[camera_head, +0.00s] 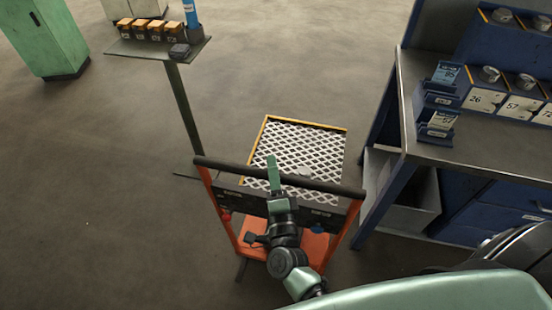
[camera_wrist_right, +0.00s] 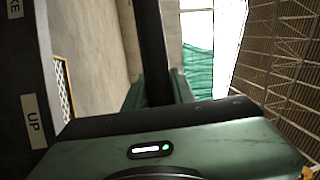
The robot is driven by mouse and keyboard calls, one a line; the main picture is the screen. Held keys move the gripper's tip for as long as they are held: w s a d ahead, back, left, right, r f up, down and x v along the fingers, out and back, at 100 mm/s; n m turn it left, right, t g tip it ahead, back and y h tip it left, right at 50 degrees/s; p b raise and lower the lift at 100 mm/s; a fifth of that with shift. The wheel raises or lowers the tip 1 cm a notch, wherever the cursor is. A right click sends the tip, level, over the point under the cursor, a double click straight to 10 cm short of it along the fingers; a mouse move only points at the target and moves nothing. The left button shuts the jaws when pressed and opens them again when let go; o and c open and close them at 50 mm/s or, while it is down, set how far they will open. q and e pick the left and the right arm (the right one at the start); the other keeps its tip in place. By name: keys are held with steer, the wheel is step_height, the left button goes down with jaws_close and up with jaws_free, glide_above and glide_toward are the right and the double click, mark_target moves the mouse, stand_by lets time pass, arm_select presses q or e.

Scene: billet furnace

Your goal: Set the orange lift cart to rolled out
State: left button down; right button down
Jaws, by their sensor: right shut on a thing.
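The orange lift cart (camera_head: 340,238) stands on the floor at the centre of the head view, beside the workbench. It has an orange frame, a white mesh deck (camera_head: 300,146) with a yellow edge, and a black handle bar (camera_head: 228,167) on the near side. My right gripper (camera_head: 273,174) is shut on the middle of this bar. In the right wrist view the bar (camera_wrist_right: 153,45) runs down between the green fingers (camera_wrist_right: 158,93). A label reading UP (camera_wrist_right: 34,121) shows on the cart's dark panel. My left gripper is out of view.
A blue workbench (camera_head: 480,150) with numbered boxes stands close on the right. A small stand (camera_head: 160,48) with several orange boxes is at the left back. A green cabinet (camera_head: 45,38) is farther left. The floor (camera_head: 90,180) left of the cart is clear.

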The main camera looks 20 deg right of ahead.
mark_target(266, 174)
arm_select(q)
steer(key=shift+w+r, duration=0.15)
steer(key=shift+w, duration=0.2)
arm_select(e)
steer(key=s+a, duration=0.1)
steer(key=s, duration=0.1)
steer(key=s+a, duration=0.1)
steer(key=shift+s+a+r, duration=0.3)
steer(key=shift+s+r, duration=0.05)
steer(key=shift+r, duration=0.05)
steer(key=shift+w+d, duration=0.1)
steer(key=shift+w, duration=0.05)
steer(key=c, duration=1.2)
jaws_free()
steer(key=shift+f, duration=0.1)
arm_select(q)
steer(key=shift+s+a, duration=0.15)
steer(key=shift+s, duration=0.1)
arm_select(e)
steer(key=shift+o, duration=0.2)
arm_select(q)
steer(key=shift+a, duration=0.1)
arm_select(e)
steer(key=shift+f, duration=0.1)
